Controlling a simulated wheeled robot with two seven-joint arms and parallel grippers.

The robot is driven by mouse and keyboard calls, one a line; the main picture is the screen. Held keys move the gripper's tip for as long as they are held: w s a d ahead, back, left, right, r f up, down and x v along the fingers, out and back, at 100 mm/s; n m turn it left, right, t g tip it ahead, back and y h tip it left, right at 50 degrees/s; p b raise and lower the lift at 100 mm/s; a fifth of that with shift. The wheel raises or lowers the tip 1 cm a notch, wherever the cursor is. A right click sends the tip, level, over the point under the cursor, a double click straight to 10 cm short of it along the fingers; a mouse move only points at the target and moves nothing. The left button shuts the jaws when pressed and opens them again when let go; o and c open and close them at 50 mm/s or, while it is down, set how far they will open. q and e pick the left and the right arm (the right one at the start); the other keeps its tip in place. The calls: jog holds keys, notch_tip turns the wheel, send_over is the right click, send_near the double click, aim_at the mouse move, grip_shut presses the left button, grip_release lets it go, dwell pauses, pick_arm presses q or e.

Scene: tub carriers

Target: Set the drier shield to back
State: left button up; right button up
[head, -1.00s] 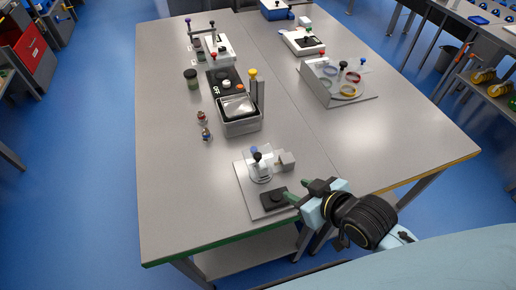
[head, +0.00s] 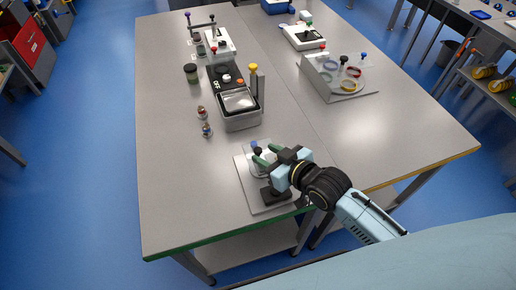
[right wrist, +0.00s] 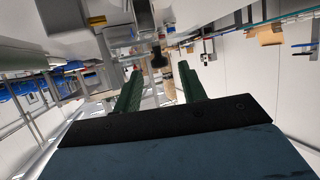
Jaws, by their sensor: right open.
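I cannot tell for sure which part is the drier shield. The nearest station is a light grey plate (head: 248,194) at the table's front, carrying a white round part, a blue knob (head: 253,143), a black knob (head: 257,151) and a dark block (head: 276,196). My right gripper (head: 266,154) is open over this station, its green fingers beside the black knob. My gripper and wrist hide part of the station. In the right wrist view, a dark knob (right wrist: 158,58) shows beyond and between the open fingers (right wrist: 160,82). My left gripper is out of view.
Behind stands a grey tub (head: 241,121) beside a dark panel with an OFF label. Two small figures (head: 207,130) stand left of it. The table's left front is clear.

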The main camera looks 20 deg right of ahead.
aim_at(260, 151)
jog(key=shift+x, duration=2.2)
grip_shut()
